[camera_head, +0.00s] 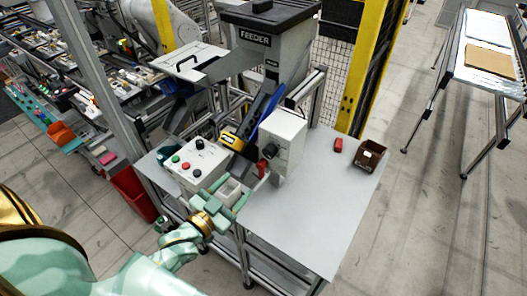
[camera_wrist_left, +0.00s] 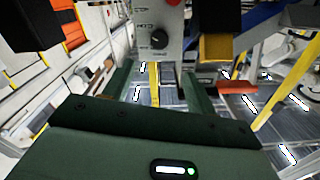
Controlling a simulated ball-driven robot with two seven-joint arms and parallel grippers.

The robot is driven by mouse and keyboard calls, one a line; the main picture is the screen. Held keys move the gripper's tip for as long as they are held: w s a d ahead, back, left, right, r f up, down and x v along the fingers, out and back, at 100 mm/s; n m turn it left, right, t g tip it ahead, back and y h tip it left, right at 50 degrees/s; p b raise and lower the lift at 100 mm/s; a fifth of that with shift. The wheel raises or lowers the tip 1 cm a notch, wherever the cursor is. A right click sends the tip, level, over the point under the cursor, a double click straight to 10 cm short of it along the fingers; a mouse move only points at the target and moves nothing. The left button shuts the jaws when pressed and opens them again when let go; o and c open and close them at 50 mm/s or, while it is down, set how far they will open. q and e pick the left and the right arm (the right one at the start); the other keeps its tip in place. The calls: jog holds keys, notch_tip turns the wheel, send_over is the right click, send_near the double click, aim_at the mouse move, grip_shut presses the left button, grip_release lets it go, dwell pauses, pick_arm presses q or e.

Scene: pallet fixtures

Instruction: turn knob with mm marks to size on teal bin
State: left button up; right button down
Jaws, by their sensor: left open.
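The sloped control box (camera_head: 194,165) stands on the grey table, with a black knob (camera_head: 199,144) and several coloured buttons. The left wrist view shows a black knob (camera_wrist_left: 159,39) on a pale panel with small markings, too small to read. A second black knob (camera_head: 270,150) is on the upright white box. My left gripper (camera_head: 229,191) is open and empty, over the table's front edge by the control box. In the wrist view its green fingers (camera_wrist_left: 160,85) are spread, below and apart from the knob. Teal shapes (camera_head: 73,145) show at far left; I cannot tell whether one is a bin. My right gripper is out of view.
A red lever (camera_head: 262,168) juts from the upright box (camera_head: 284,140), just beyond the gripper. The feeder (camera_head: 268,38) rises behind. A red part (camera_head: 338,145) and a brown bin (camera_head: 371,156) sit at the right. The table's right front (camera_head: 300,215) is clear.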

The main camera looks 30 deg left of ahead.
aim_at(267, 155)
pick_arm(q)
jog(key=w, duration=0.4)
jog(key=w+d, duration=0.1)
jog(key=w, duration=0.4)
jog(key=w+d, duration=0.1)
jog(key=w, duration=0.3)
jog(key=shift+w+f+p, duration=0.1)
jog(key=shift+w+p, duration=0.25)
jog(key=shift+w, duration=0.05)
jog(key=c, duration=1)
